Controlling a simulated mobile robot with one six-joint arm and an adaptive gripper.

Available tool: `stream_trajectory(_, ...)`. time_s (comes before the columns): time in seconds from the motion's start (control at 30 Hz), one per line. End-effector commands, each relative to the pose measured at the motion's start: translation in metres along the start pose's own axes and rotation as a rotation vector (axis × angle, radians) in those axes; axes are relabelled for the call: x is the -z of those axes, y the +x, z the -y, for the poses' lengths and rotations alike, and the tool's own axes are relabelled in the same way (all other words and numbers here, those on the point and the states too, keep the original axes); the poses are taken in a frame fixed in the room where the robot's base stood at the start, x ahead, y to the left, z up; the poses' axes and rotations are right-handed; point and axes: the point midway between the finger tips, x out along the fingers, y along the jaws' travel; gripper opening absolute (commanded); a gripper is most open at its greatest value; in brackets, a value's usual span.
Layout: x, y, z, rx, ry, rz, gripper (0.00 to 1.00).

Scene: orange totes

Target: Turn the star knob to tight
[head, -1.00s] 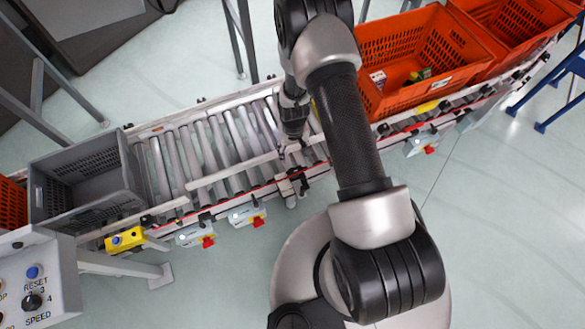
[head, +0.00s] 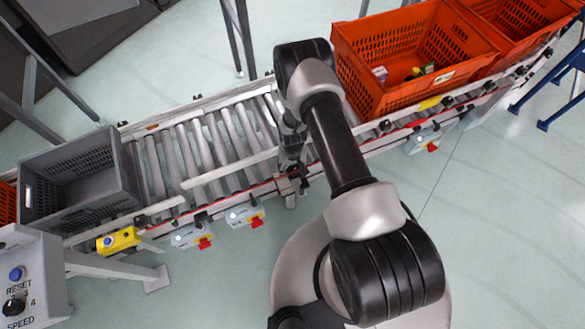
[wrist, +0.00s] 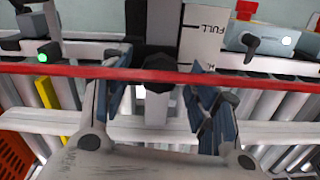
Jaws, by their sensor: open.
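The star knob (wrist: 160,72) is a small black lobed knob in the upper middle of the wrist view, in front of a dark upright post. A white plate marked FULL (wrist: 203,38) stands just right of it. My gripper (wrist: 160,105) is open, with one blue-grey finger on each side of the knob in the picture; I cannot tell whether either touches it. In the head view my gripper (head: 292,172) is at the conveyor's near rail, by a small bracket (head: 291,187). The knob cannot be made out there.
A red strip (wrist: 60,70) crosses the wrist view. The roller conveyor (head: 205,150) carries a grey tote (head: 75,205) at left and an orange tote (head: 400,100) with small items at right. A control panel (head: 30,265) stands lower left.

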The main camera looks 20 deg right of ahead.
Motion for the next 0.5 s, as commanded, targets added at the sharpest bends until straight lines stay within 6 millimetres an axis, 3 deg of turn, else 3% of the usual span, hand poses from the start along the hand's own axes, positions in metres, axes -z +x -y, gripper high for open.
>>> stream_trajectory(0.2, 0.0004, -0.0004, 0.0000, 0.000, 0.000, -0.001, 0.53)
stream_trajectory(0.5, 0.0004, -0.0006, 0.0000, 0.000, 0.000, -0.001, 0.33)
